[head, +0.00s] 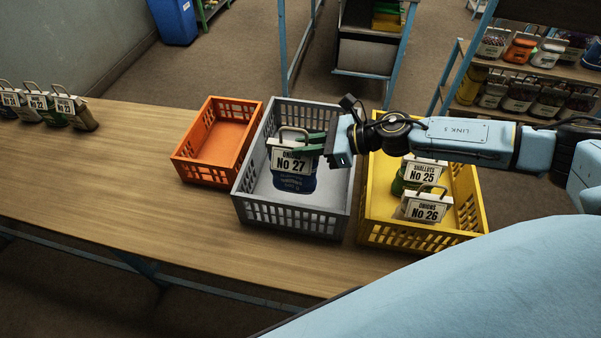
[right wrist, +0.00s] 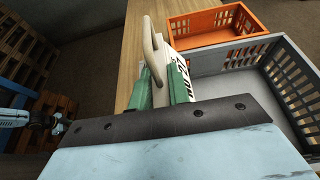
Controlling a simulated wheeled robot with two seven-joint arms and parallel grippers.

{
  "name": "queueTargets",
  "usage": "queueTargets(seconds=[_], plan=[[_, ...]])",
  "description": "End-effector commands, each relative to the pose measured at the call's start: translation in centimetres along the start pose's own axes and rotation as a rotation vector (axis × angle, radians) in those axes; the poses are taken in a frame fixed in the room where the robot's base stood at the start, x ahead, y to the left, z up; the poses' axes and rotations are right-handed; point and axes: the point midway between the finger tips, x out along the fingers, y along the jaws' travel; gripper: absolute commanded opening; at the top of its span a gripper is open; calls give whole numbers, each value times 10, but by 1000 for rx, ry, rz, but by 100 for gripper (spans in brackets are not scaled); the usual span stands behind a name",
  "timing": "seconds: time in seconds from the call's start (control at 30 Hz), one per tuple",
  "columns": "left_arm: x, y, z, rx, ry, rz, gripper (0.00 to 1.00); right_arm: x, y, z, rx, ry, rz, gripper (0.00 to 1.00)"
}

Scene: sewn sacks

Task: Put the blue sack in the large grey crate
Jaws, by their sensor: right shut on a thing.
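The blue sack (head: 295,183) has a looped handle and a white tag reading No 27. It is upright within the outline of the large grey crate (head: 290,228); I cannot tell whether its bottom touches the crate floor. My right gripper (head: 308,147), with green fingers, comes in from the right and is shut on the sack near its handle and tag. In the right wrist view, the pale handle (right wrist: 155,50) stands up between the green fingers, and the grey crate (right wrist: 288,75) lies to the right. The sack's body is hidden there.
An orange crate (head: 178,164) stands left of the grey one, empty. A yellow crate (head: 477,211) stands to the right with sacks No 25 (head: 424,170) and No 26 (head: 424,211). Several tagged sacks (head: 65,108) stand at the table's far left. The table (head: 110,180) between is clear.

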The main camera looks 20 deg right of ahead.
Motion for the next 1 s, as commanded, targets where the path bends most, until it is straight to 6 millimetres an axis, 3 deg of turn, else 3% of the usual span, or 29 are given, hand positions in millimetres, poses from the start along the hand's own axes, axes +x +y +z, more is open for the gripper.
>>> queueTargets(seconds=[0.17, 0.4, 0.8, 1.0], plan=[[10, 2, 11, 0, -14, 2, 36, 6, -1, -13, 0, -2, -1, 0], [16, 2, 11, 0, -13, 2, 36, 22, 0, -52, 4, -2, -2, 0], [23, 2, 10, 0, -11, 2, 36, 40, -1, -94, 2, -2, -2, 0], [23, 2, 9, 0, -10, 2, 36, 43, -1, -101, -2, -4, -3, 0]])
